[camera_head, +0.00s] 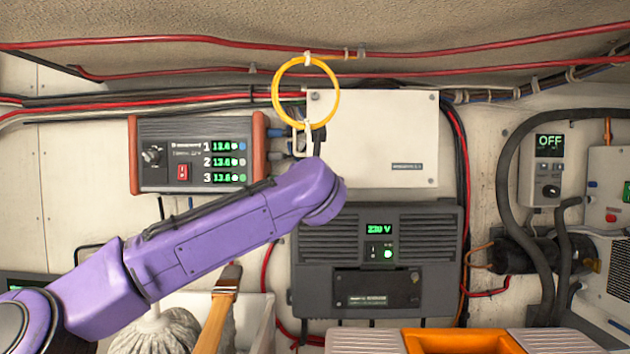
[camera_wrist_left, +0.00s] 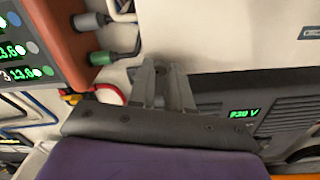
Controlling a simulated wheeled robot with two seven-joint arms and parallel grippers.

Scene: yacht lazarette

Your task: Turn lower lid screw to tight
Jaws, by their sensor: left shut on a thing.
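The white box lid (camera_head: 372,135) is mounted on the wall, with small screws at its visible corners. Its lower left corner is hidden behind my purple left arm in the head view. In the left wrist view the lid (camera_wrist_left: 225,35) fills the upper right. My left gripper (camera_wrist_left: 160,72) reaches the lid's lower edge, its two grey fingers close together around the small lower lid screw (camera_wrist_left: 160,67). The fingers are shut on the screw, which is mostly hidden between the tips. I cannot tell the screw's turn angle. My right gripper is not in view.
A charger with green digits (camera_head: 195,155) is left of the lid. A dark inverter reading 230 V (camera_head: 378,262) sits just below. A yellow ring (camera_head: 279,92) hangs at the lid's upper left. Cables run beside the lid. A brush (camera_head: 218,310) stands at lower left.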

